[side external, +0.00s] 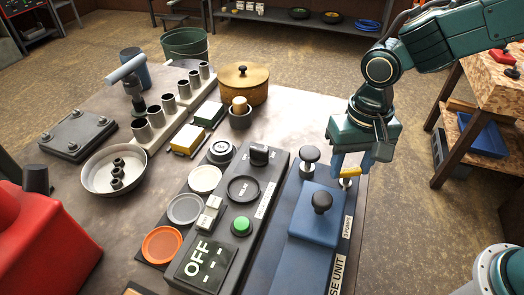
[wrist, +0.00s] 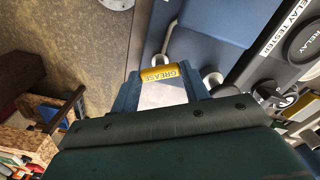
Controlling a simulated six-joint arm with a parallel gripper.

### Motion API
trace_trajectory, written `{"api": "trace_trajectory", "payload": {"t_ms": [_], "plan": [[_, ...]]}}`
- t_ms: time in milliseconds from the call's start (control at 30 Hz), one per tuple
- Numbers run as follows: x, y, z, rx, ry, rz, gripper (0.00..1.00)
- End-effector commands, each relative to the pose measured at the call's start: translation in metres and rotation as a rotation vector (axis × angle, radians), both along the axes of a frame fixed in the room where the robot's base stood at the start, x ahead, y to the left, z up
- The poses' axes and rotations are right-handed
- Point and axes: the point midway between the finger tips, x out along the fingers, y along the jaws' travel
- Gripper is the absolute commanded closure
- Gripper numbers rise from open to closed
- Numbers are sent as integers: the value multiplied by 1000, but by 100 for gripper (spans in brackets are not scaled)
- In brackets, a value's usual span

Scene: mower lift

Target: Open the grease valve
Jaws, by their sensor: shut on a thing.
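The grease valve is a yellow lever (side external: 351,178) on the blue grease unit (side external: 318,215), near the panel's far right. In the wrist view the lever (wrist: 159,73), labelled GREASE, lies crosswise between my blue fingers. My gripper (side external: 352,167) points down and is shut on the lever, with a finger at each end. The fingers hide part of the valve's body in the side view.
A black knob on a post (side external: 310,156) stands just left of my gripper, and another black knob (side external: 322,201) rises from the blue unit in front. The relay tester (side external: 230,215) with a green button lies to the left. A wooden bench (side external: 470,125) stands at right.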

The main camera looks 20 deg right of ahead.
Motion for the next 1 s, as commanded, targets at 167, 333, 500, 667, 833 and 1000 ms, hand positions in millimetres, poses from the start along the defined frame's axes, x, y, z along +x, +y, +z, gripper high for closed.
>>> {"api": "trace_trajectory", "payload": {"t_ms": [167,333,500,667,833,1000], "plan": [[0,0,1,1,-1,166,77],[0,0,1,1,-1,328,77],[0,0,1,1,-1,490,77],[0,0,1,1,-1,641,77],[0,0,1,1,-1,796,77],[0,0,1,1,-2,925,77]]}}
